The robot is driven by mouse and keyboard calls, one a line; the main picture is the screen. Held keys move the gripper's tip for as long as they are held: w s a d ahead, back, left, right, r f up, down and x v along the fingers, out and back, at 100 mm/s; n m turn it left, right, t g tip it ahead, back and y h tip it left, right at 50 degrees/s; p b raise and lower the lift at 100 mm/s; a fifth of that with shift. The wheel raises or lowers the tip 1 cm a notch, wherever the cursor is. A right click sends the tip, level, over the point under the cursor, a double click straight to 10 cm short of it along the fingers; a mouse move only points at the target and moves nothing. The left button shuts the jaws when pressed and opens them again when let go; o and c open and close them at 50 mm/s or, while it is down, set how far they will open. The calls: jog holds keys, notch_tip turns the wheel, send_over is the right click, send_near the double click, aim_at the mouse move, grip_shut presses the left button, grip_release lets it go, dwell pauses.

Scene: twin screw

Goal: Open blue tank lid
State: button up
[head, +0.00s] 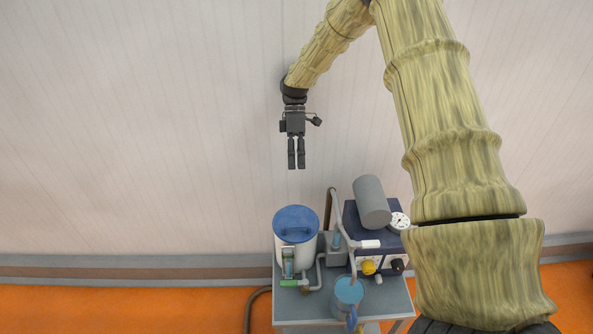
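A white tank (296,254) stands at the left of a grey cart, covered by a round blue lid (297,219) with a light bar or handle at its front edge. The lid looks seated on the tank. My gripper (296,166) hangs fingers-down in the air above the lid, apart from it. Its two dark fingers are close together with nothing visible between them, so it looks shut and empty. A smaller blue container (347,290) stands at the cart's front.
The grey cart (316,305) also carries a dark blue unit with a grey cylinder (371,201), a gauge (399,221), a yellow knob (368,267) and bent pipes (343,227) right of the tank. A pale wall is behind. Orange floor lies to the left.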

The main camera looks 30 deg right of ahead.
jog(key=shift+r, duration=1.35)
